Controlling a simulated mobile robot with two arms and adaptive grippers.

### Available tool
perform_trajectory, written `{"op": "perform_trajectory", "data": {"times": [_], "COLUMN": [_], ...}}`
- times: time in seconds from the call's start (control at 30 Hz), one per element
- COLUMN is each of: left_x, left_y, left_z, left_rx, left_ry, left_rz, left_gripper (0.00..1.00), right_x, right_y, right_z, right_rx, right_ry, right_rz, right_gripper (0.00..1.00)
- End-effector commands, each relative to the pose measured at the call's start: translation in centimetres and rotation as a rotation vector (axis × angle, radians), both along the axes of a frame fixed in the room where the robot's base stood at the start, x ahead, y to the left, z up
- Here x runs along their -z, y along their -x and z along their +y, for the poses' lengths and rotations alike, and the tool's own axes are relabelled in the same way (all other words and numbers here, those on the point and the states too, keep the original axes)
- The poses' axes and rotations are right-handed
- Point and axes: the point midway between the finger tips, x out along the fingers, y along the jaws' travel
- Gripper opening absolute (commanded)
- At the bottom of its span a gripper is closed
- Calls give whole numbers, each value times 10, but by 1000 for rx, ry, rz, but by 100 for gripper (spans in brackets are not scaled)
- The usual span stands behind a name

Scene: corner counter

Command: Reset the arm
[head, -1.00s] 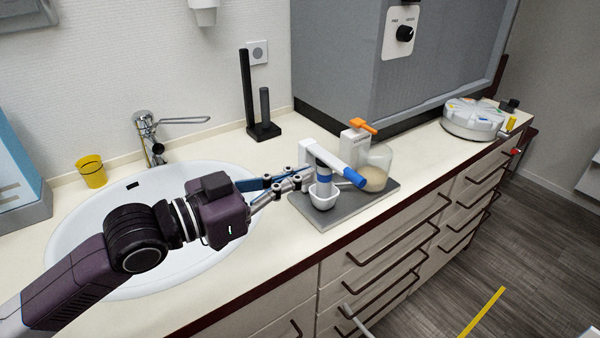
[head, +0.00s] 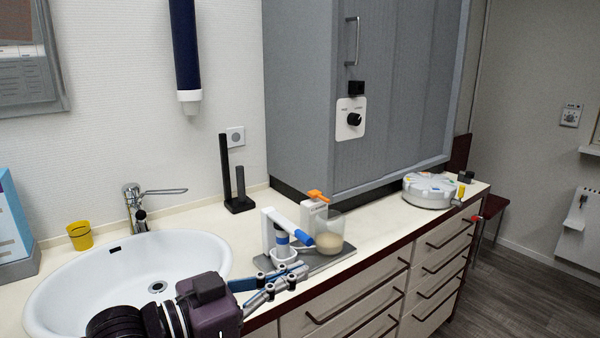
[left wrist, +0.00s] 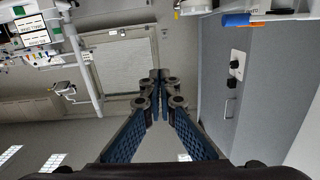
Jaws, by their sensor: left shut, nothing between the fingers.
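My left gripper (head: 290,278) reaches in from the bottom left in the head view, in front of the counter's front edge. Its fingers are shut with nothing between them. In the left wrist view the fingertips (left wrist: 158,78) meet near the middle of the picture. In the head view they overlap the front of a grey tray (head: 335,259) with a white mortar (head: 288,272) on it; I cannot tell the gap. My right gripper does not show.
The tray also bears a white and blue device (head: 291,229) and a glass vessel (head: 330,234). The sink (head: 190,252) lies left, with a faucet (head: 136,207) and yellow cup (head: 79,236). A white round device (head: 431,191) stands at right. A grey cabinet (head: 310,110) rises behind.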

Motion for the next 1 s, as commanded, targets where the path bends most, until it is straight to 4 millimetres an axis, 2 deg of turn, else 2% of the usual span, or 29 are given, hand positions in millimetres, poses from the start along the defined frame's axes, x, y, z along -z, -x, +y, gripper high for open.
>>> {"op": "perform_trajectory", "data": {"times": [0.33,0.57,0.67,0.77,0.87,1.0], "left_x": [49,98,130,173,222,288], "left_y": [8,17,25,37,59,106], "left_z": [-4,2,11,27,54,100], "left_rx": [-43,-111,-162,-240,-340,-483], "left_ry": [-59,-123,-164,-220,-291,-400], "left_rz": [66,147,207,301,428,630], "left_gripper": [0,0,0,0,0,0], "right_x": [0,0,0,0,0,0], "right_y": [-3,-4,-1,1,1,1], "right_z": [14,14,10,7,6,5], "right_rx": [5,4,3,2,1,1], "right_ry": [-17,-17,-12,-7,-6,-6], "right_rz": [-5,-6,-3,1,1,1], "right_gripper": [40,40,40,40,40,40]}}
